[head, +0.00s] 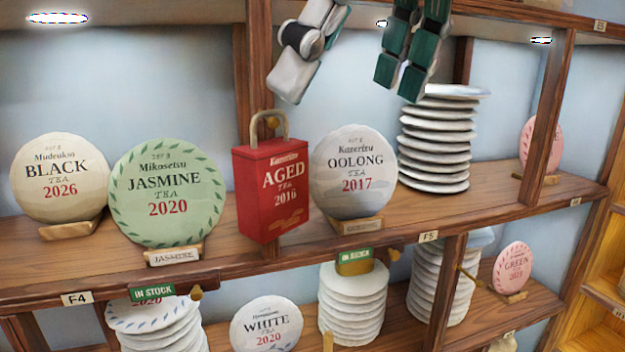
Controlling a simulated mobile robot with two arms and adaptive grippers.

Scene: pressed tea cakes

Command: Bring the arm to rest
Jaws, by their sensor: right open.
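My right gripper (400,86) hangs at the top centre, in front of the upper shelf bay. Its two dark green fingers point down, with a gap between them and nothing held. The right finger overlaps the top left of a stack of white tea cakes (435,150) in the picture; I cannot tell how far apart they are. My left gripper does not show.
On the upper shelf (330,236) stand a black tea cake (60,178), a jasmine cake (167,192), a red aged tea box (271,190) and an oolong cake (353,172). An upright post (549,105) stands at right. More stacks (353,303) fill the lower shelf.

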